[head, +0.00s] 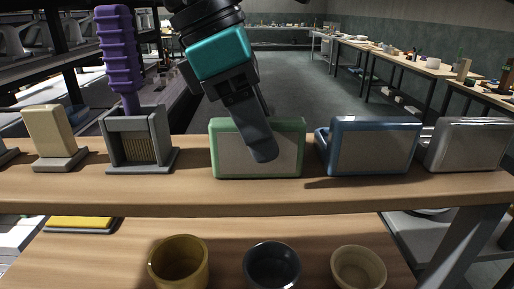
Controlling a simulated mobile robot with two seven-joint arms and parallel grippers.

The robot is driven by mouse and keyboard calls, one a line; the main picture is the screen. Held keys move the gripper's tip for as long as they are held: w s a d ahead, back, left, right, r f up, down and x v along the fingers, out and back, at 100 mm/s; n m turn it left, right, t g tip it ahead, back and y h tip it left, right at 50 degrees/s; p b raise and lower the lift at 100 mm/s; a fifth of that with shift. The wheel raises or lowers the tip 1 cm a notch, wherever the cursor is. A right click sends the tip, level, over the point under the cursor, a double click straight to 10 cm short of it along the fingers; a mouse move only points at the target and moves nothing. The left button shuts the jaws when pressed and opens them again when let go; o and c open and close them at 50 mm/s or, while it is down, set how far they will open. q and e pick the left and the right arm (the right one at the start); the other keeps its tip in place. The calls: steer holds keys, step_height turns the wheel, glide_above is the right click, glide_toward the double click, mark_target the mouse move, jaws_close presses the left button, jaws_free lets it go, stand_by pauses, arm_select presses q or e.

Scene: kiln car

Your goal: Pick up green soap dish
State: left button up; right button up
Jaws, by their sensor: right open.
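The green soap dish (228,160) stands on edge on the upper wooden shelf, in the middle of the head view. It has a pale green rim and a grey-beige face turned toward me. My right gripper (262,154) comes down from the top, with a teal band above dark fingers. A finger overlaps the front of the dish and covers part of its face and top rim. The gripper is open; its other finger is not clearly seen. I cannot tell whether the finger touches the dish. My left gripper is not in view.
A blue dish (372,150) and a grey dish (468,146) stand to the right. Left are a grey holder (139,126) with a purple ridged piece (117,55) and a cream block (52,132). Three cups, one mustard (178,264), sit on the lower shelf (110,262).

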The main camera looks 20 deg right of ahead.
stand_by(0.3)
jaws_close()
stand_by(0.4)
